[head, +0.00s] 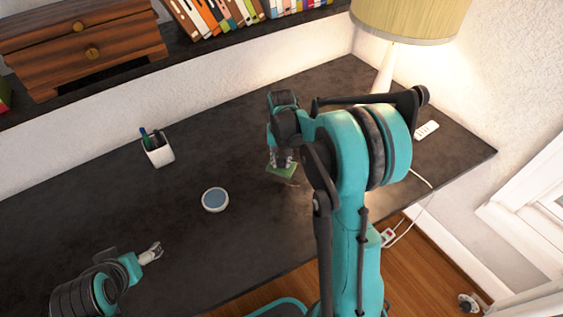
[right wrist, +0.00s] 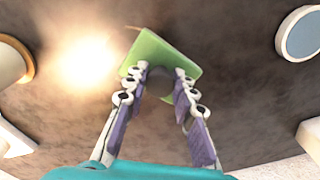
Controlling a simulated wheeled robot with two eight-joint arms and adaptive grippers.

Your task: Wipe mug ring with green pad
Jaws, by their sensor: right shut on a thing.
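The green pad (head: 282,171) is just above or on the dark desk, right of its middle. It also shows in the right wrist view (right wrist: 153,50). My right gripper (head: 281,160) is shut on the pad, with a finger on each side of it in the wrist view (right wrist: 158,78). A thin brownish mark (head: 292,184), perhaps part of the mug ring, shows beside the pad's near edge. The rest of the ring is hidden or too faint to tell. My left gripper (head: 153,253) is empty over the near left desk, its fingertips apart.
A round blue-topped disc with a white rim (head: 215,200) lies left of the pad. A white pen cup (head: 158,149) stands farther left. A lamp (head: 383,72) and a white remote-like thing (head: 427,131) are at the right. The desk (head: 105,205) is otherwise mostly clear.

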